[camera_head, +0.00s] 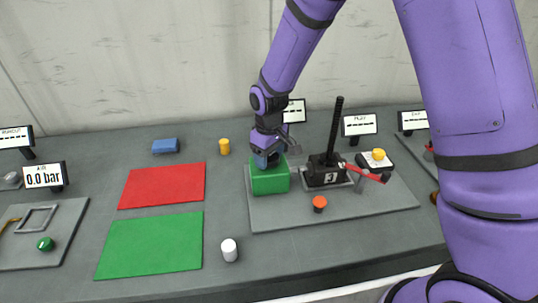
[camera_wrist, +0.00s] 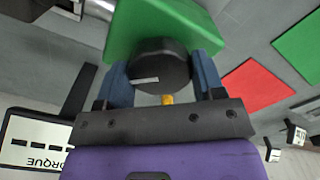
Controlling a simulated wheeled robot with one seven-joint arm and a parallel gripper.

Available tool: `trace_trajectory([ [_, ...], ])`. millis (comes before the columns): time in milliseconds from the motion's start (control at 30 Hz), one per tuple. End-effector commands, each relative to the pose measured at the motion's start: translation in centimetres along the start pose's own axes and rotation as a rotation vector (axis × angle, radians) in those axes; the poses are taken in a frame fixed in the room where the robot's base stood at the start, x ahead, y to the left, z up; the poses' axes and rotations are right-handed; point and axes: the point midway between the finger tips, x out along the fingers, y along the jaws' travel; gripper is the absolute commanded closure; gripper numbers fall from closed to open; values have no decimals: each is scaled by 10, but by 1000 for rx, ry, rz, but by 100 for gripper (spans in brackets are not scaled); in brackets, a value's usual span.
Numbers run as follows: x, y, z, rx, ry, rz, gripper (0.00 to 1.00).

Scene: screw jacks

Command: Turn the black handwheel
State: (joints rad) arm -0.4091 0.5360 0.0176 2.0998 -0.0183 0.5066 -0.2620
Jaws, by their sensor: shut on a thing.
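The black handwheel (camera_wrist: 160,62) is a round dark knob with a pale line on its face. In the wrist view it sits against a green block (camera_wrist: 165,22). My gripper (camera_wrist: 162,78) has one blue finger on each side of the handwheel and is shut on it. In the head view my gripper (camera_head: 265,157) reaches down from above onto the green block (camera_head: 270,181). The handwheel cannot be made out there, hidden by the gripper.

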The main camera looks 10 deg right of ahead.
Motion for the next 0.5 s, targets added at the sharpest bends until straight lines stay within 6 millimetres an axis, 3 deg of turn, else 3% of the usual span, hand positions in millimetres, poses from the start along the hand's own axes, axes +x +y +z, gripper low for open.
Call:
trace_trajectory([
  [500, -1, 0, -1, 489, 3, 1, 61],
])
